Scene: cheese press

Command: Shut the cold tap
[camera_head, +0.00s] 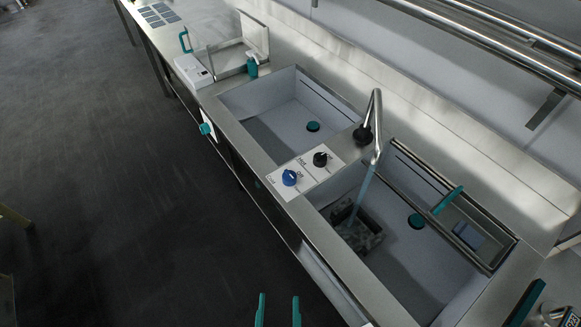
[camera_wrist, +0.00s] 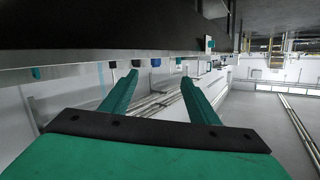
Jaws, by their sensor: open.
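The blue knob (camera_head: 289,177), which I take for the cold tap, sits on a white plate (camera_head: 306,170) on the counter between two basins. A black knob (camera_head: 320,159) sits behind it on the same plate. Water (camera_head: 360,195) runs from the spout (camera_head: 377,120) into the near basin. My gripper (camera_head: 278,297) is open and empty, low in the head view, in front of the counter and well apart from the knobs. In the wrist view, which looks upside down, the small blue knob (camera_wrist: 155,62) shows beyond my open fingers (camera_wrist: 160,77).
The near basin (camera_head: 395,270) holds a dark block under the stream and a teal plug (camera_head: 416,221). A metal rack with a teal handle (camera_head: 448,199) spans its right side. A teal bottle (camera_head: 252,66) stands beyond the far basin (camera_head: 275,110). The floor before the counter is clear.

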